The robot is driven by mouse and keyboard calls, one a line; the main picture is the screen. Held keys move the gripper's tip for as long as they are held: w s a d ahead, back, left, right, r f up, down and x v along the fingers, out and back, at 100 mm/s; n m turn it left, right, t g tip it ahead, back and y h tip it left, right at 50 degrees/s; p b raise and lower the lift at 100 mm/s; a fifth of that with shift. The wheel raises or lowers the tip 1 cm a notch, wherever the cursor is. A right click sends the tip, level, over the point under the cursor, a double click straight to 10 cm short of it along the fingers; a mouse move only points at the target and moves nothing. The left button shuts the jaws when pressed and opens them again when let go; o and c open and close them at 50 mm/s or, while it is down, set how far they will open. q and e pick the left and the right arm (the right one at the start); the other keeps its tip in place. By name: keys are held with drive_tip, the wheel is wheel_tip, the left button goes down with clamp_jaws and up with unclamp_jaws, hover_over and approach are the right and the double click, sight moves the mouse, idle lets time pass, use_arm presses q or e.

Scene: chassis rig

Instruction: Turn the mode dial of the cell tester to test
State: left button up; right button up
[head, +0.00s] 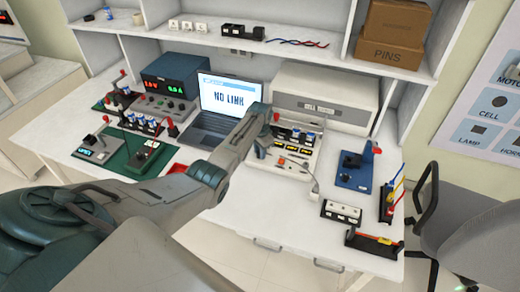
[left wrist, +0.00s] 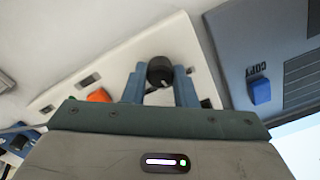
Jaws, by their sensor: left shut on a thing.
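The cell tester (head: 268,167) is a pale panel on the bench, right of the laptop, with small blue-topped parts along its back. In the left wrist view its white panel (left wrist: 205,62) carries a round black mode dial (left wrist: 159,71) and an orange part (left wrist: 98,96). My left gripper (head: 262,149) is at the tester's left side. In the left wrist view, its two blue fingers (left wrist: 160,84) are shut on the black dial, one on each side. The dial's markings cannot be read. My arm hides the dial in the head view. My right gripper is not in view.
The laptop (head: 228,93) reads "NO LINK" just left of the tester; its blue COPY key (left wrist: 260,91) is close by. A white box (head: 325,96) stands behind. A blue fixture (head: 355,168) and a socket strip (head: 341,213) are to the right. A green-based device (head: 136,157) is left.

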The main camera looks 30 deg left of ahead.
use_arm(q)
drive_tip(key=shift+m, duration=1)
drive_tip(key=o, duration=1)
wheel_tip(320, 180, up, 11)
drive_tip(key=b, duration=0.1)
drive_tip(key=shift+f, duration=0.1)
